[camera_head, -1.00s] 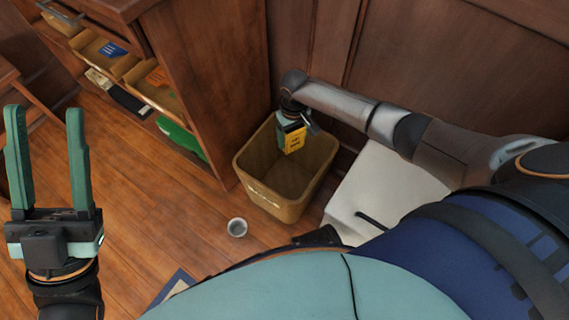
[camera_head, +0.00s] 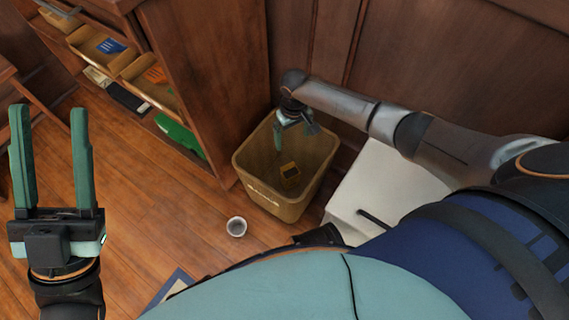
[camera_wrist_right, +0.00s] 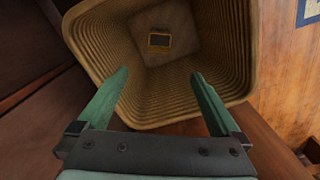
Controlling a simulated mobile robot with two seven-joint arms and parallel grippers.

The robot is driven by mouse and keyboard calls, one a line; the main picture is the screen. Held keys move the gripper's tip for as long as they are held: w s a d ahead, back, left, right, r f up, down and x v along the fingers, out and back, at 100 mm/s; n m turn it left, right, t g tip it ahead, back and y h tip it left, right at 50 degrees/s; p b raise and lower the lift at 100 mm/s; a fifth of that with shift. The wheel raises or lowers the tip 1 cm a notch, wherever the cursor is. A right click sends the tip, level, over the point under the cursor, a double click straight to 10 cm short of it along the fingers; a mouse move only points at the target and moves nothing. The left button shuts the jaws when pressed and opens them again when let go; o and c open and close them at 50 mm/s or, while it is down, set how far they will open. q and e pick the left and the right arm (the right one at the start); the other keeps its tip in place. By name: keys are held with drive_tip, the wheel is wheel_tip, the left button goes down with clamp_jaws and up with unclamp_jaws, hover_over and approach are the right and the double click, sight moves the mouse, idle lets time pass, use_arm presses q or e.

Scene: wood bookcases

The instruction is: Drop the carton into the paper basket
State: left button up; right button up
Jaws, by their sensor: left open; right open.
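The carton (camera_head: 290,176), yellow and black, is down inside the tan paper basket (camera_head: 277,203). In the right wrist view the carton (camera_wrist_right: 159,41) shows small at the bottom of the ribbed basket (camera_wrist_right: 150,114). My right gripper (camera_head: 293,138) is above the basket's opening, pointing down, open and empty; it also shows in the right wrist view (camera_wrist_right: 160,84) with its fingers spread over the rim. My left gripper (camera_head: 48,110) is open and empty at the far left, above the wood floor.
A small grey cup (camera_head: 237,227) stands on the floor left of the basket. A wood bookcase (camera_head: 203,85) with trays and a green item (camera_head: 181,136) is at the left. A white box-like thing (camera_head: 388,187) is right of the basket. Wood panelling is behind.

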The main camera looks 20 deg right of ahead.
use_arm(q)
wheel_tip(320, 180, up, 8)
drive_tip(key=p, duration=0.6)
drive_tip(key=shift+s+a+f+p, duration=0.15)
drive_tip(key=shift+a+p, duration=0.2)
drive_tip(key=shift+a, duration=0.1)
use_arm(e)
wheel_tip(320, 180, up, 12)
drive_tip(key=shift+r, duration=0.15)
use_arm(q)
drive_tip(key=shift+f+t, duration=0.15)
drive_tip(key=shift+t, duration=0.15)
